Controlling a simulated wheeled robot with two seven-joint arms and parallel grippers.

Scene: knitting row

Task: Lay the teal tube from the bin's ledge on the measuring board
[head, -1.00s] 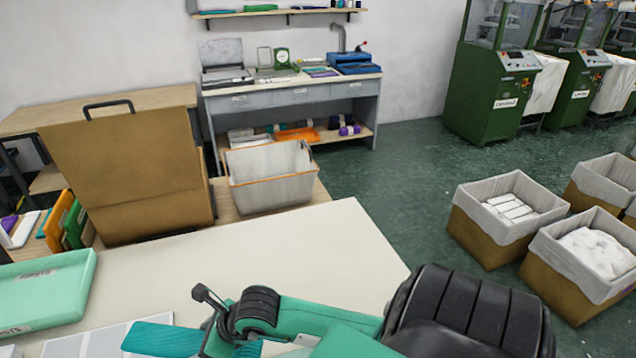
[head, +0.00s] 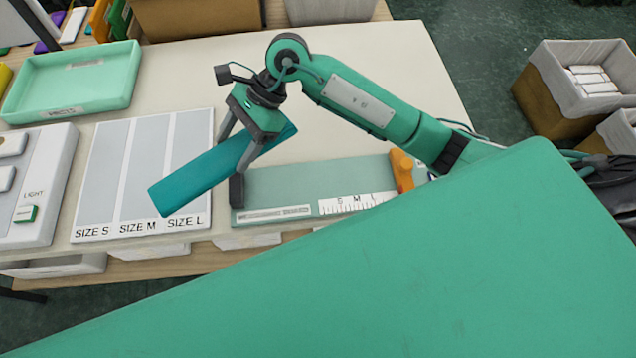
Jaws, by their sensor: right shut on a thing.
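The teal tube (head: 192,185) is a flat knitted piece held aslant in my right gripper (head: 230,163), which is shut on it. My gripper is at the board's left edge; whether the tube touches anything below I cannot tell. My left gripper is not in view.
The white mat (head: 91,224) with SIZE S, M and L panels lies left of the board. A light box (head: 62,165) with a green switch is further left. A mint tray (head: 123,90) stands behind. The cream table top (head: 390,60) is clear at the back.

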